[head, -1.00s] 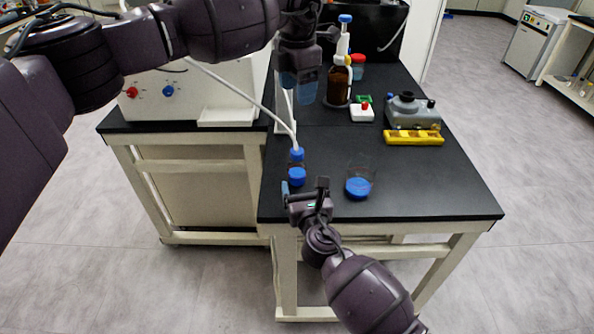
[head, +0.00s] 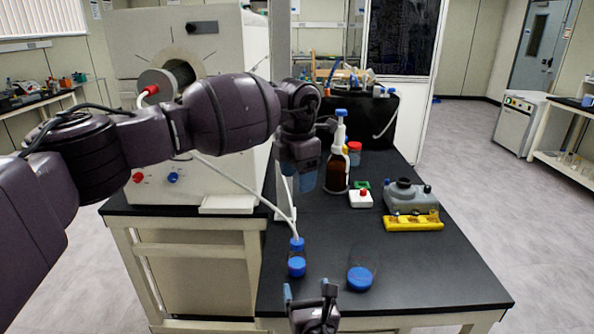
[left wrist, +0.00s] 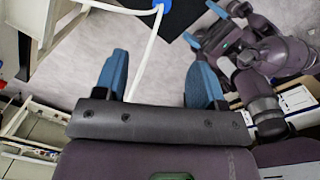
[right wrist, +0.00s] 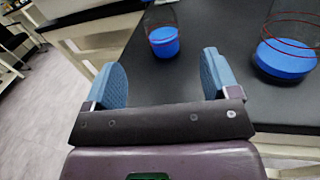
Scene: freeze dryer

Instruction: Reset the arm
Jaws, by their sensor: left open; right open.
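My left arm reaches in from the left across the front of the freeze dryer. Its gripper (head: 303,180) is open and empty, pointing down above the black bench near the brown bottle. Its blue fingertips (left wrist: 160,78) stand apart in the left wrist view. My right gripper (head: 311,291) is open and empty at the front edge of the bench. Its blue fingers (right wrist: 160,80) stand wide apart in the right wrist view. A small blue-capped bottle (head: 297,266) with a white tube and a clear vessel with blue contents (head: 360,278) stand just beyond it.
The freeze dryer (head: 130,100) stands at the left. The brown pump bottle (head: 337,172), a white box with a red knob (head: 361,199), a grey device (head: 408,195) and a yellow rack (head: 413,222) stand on the black bench (head: 440,268). Its front right is clear.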

